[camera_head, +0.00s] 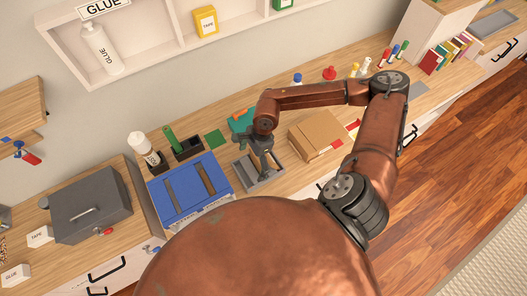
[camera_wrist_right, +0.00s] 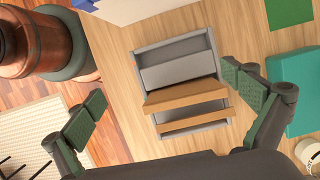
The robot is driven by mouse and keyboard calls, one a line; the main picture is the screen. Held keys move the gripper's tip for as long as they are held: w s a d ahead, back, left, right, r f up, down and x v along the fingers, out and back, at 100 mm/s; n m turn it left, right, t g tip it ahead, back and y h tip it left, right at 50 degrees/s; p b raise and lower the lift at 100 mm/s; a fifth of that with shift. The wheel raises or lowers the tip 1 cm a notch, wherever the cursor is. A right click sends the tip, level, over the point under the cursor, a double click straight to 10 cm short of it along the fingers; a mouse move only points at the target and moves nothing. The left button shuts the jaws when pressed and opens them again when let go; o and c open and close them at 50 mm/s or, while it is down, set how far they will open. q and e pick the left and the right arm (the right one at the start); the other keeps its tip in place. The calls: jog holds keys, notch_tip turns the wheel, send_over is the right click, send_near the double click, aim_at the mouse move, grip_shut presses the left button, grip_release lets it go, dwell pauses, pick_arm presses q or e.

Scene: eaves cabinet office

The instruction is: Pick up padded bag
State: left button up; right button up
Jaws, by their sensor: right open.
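A grey rack (camera_wrist_right: 180,58) lies below my right gripper in the right wrist view, holding two flat tan pieces (camera_wrist_right: 187,96) seen nearly edge-on. They may be padded bags, but I cannot tell for certain. My right gripper (camera_wrist_right: 163,88) is open and empty, with its fingers apart on either side of the rack. In the head view my right gripper (camera_head: 262,158) is over the grey rack (camera_head: 262,183) and partly hides it. A brown envelope-like stack (camera_head: 315,133) lies to the right of the rack. My left gripper is not in view.
A blue-topped box (camera_head: 190,188) stands left of the rack. A teal object (camera_head: 241,121) is close behind the gripper. A dark grey box (camera_head: 91,205) is farther left. Bottles and coloured items stand along the wall at the right back.

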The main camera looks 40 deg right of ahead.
aim_at(267, 156)
jog(key=d+h, duration=0.1)
jog(key=d, duration=0.2)
jog(key=w+d+h, duration=0.1)
jog(key=d, duration=0.2)
jog(key=d+h, duration=0.1)
jog(key=d, duration=0.2)
jog(key=shift+w+f, duration=0.1)
jog(key=shift+w, duration=0.2)
jog(key=shift+f, duration=0.35)
jog(key=f+p, duration=0.2)
jog(key=f, duration=0.4)
jog(key=shift+a, duration=0.2)
jog(key=shift+d+f, duration=0.1)
jog(key=shift+f, duration=0.25)
jog(key=c, duration=1.1)
